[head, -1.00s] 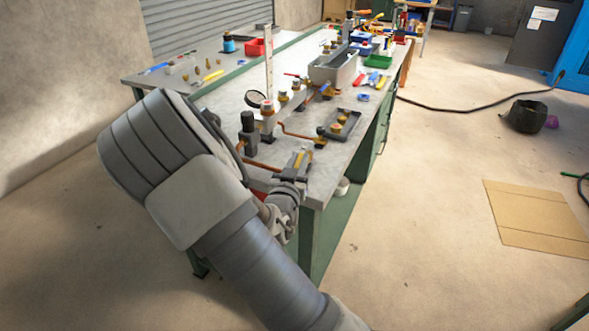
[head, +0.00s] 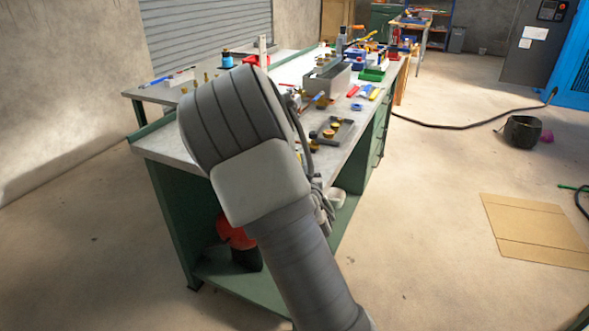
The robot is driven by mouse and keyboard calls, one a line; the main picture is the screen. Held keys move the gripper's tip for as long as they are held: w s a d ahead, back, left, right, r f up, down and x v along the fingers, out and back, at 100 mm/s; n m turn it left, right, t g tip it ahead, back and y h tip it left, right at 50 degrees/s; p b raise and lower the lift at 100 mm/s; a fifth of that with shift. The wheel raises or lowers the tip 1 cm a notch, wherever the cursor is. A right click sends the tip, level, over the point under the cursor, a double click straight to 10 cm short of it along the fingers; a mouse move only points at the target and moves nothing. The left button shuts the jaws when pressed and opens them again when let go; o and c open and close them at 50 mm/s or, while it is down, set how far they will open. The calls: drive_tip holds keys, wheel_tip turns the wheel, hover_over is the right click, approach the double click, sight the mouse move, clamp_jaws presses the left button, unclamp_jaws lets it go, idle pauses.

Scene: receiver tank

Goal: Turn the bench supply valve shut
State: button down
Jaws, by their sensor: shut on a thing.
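My arm crosses the middle of the head view and covers the near part of the workbench (head: 160,143). My gripper and its fingertips are hidden behind my arm, so what they touch does not show. I cannot make out the bench supply valve; the near fittings and copper pipe of the bench are mostly behind my arm. A dark tray (head: 345,133) with brass pieces lies on the benchtop just right of my arm.
A grey bin (head: 341,78) stands farther back on the bench, with a green tray (head: 373,74) beside it. A red and black object (head: 236,240) sits on the lower shelf.

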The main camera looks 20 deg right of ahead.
drive_tip(key=d+n+y+b, duration=0.1)
drive_tip(key=y, duration=0.1)
drive_tip(key=d+n+y+b, duration=0.1)
drive_tip(key=n+y+b, duration=0.1)
drive_tip(key=y, duration=0.1)
drive_tip(key=shift+s+d+f, duration=0.1)
drive_tip(key=shift+d+f, duration=0.05)
drive_tip(key=n+y, duration=0.1)
drive_tip(key=d+n+y+b, duration=0.1)
drive_tip(key=y, duration=0.1)
drive_tip(key=n+y, duration=0.1)
drive_tip(key=shift+w+d+g+y, duration=0.2)
drive_tip(key=shift+d+g+y, duration=0.1)
drive_tip(key=shift+d, duration=0.05)
drive_tip(key=n+y, duration=0.1)
drive_tip(key=d+n+g+y, duration=0.1)
drive_tip(key=y, duration=0.1)
drive_tip(key=n+g+y, duration=0.1)
drive_tip(key=shift+w+d+r+y, duration=0.2)
drive_tip(key=shift+w+y, duration=0.1)
drive_tip(key=shift+w, duration=0.1)
drive_tip(key=shift+w+d+n+g+y+p, duration=0.15)
drive_tip(key=shift+w+n+g+y+p, duration=0.1)
drive_tip(key=shift+n+g+y+p, duration=0.35)
drive_tip(key=shift+w+d+n+g+y+p, duration=0.15)
drive_tip(key=shift+w+n+g+y+p, duration=0.1)
drive_tip(key=shift+n+g+y, duration=0.55)
drive_tip(key=c, duration=0.8)
unclamp_jaws()
